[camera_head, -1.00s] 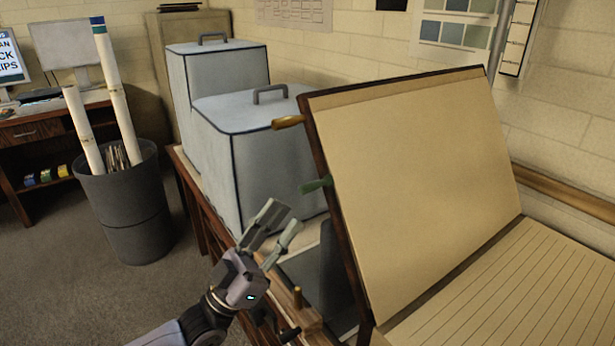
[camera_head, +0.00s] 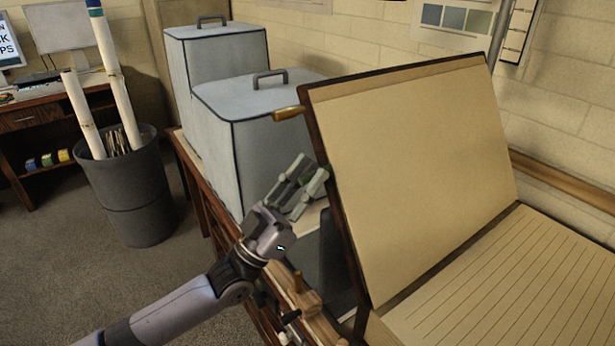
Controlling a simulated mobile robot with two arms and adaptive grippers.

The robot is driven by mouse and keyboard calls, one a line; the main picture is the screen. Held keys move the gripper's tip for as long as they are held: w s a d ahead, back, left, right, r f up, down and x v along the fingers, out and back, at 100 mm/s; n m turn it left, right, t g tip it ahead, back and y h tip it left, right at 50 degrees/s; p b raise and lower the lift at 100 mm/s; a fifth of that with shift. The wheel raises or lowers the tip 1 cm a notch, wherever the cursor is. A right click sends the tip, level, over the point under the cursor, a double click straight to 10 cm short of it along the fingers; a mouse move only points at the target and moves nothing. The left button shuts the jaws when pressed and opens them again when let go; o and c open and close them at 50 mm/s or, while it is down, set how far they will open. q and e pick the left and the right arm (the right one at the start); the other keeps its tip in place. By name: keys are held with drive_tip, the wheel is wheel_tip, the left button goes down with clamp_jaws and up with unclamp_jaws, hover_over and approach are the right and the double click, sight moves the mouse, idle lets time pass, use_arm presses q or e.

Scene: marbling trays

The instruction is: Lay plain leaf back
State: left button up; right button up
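The plain leaf (camera_head: 415,180) is a large tan board with a dark frame, standing steeply tilted on its hinge at the right. An orange-brown handle (camera_head: 288,112) sticks out from the upper part of its left edge. A green handle (camera_head: 306,176) lower on that edge is mostly hidden behind my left gripper's fingers. My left gripper (camera_head: 312,166) is open, with its fingertips at the green handle. I cannot tell whether they touch it. My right gripper is not in view.
A lined board (camera_head: 510,275) lies flat in front of the leaf. Two pale covered boxes, a nearer one (camera_head: 260,150) and a farther one (camera_head: 215,60), stand on the bench left of the leaf. A dark bin (camera_head: 128,195) with rolls stands on the floor at left.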

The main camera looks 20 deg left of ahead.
use_arm(q)
clamp_jaws()
idle(0.6)
